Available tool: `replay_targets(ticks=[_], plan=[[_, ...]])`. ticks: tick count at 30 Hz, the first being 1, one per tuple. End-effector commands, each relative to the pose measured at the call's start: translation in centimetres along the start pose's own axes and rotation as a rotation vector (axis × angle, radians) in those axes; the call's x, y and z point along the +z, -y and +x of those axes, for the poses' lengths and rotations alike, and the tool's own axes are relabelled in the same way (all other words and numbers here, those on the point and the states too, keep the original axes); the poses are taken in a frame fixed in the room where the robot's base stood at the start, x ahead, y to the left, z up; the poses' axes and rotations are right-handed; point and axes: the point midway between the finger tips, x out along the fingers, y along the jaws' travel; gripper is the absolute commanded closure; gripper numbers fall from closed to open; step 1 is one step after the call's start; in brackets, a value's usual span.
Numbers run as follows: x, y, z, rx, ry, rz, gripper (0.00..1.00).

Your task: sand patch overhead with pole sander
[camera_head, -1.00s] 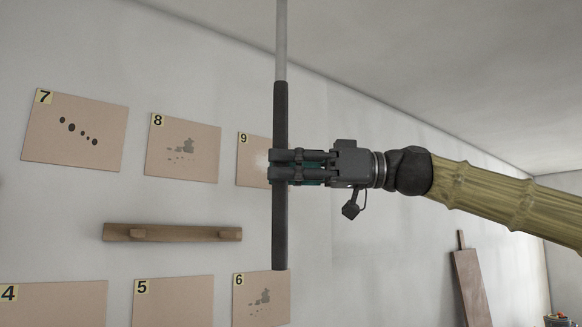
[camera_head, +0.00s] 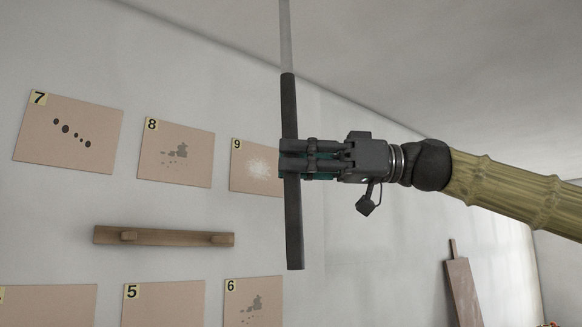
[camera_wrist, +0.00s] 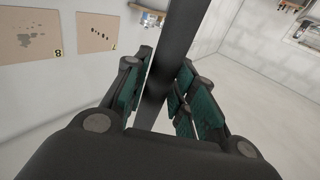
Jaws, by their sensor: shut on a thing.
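The pole sander's dark grip (camera_head: 293,225) is held near upright in my gripper (camera_head: 297,160), with its thinner grey pole (camera_head: 285,35) running up out of the head view's top edge. The sander's head is out of view. In the wrist view the dark pole (camera_wrist: 170,50) passes between the green-padded fingers of my gripper (camera_wrist: 158,95). Panel 9 (camera_head: 243,178) is partly covered by my gripper and shows a whitish speckled patch (camera_head: 262,165). Panel 8 (camera_head: 160,170) has grey-green blotches and panel 7 (camera_head: 50,150) has dark spots. The ceiling (camera_head: 460,70) is bare where it shows.
Panel 6 (camera_head: 240,310) and panel 5 (camera_head: 165,310) are on the wall below. A wooden rail (camera_head: 165,237) with two blocks is fixed between the panel rows. A brown board (camera_head: 465,295) leans on the wall at the right. The space around the pole is open.

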Motion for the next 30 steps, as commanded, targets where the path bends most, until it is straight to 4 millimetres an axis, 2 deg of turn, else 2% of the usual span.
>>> replay_targets(ticks=[6, 14, 30], plan=[[-0.1, 1.4, -1.0, 0.001, -0.004, -0.01, 1.0], [-0.1, 1.9, -1.3, 0.0, -0.002, -0.008, 1.0], [0.2, 4.3, -3.0, 0.0, 0.0, -0.005, 1.0]])
